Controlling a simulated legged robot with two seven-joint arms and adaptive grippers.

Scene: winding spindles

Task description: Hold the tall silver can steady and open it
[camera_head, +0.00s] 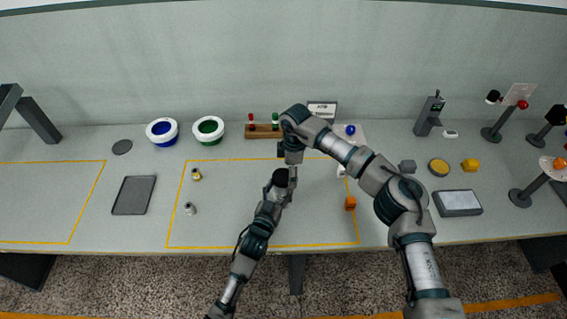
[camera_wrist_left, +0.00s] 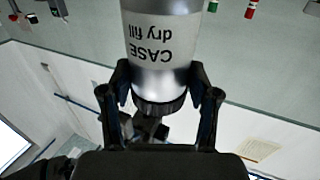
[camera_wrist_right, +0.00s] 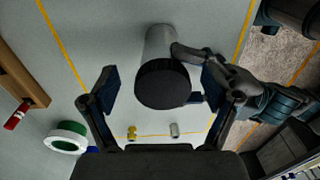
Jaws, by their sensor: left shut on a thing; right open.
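The tall silver can (camera_head: 280,191) has a black lid (camera_head: 281,176) and is inside the yellow outline, partly hidden by my grippers. In the left wrist view the can (camera_wrist_left: 162,40) shows a label reading "CASE dry fill" upside down, with its black lid (camera_wrist_left: 160,106) toward the bottom. My left gripper (camera_head: 274,193) is shut on the can's body from the side. My right gripper (camera_head: 292,166) is open above the can. In the right wrist view the lid (camera_wrist_right: 162,84) lies between the right gripper's spread fingers (camera_wrist_right: 162,82), with gaps on both sides.
An orange block (camera_head: 350,203) lies right. Blue (camera_head: 162,131) and green (camera_head: 208,130) bowls and a wooden rack (camera_head: 262,131) stand behind. The outline's left middle is clear.

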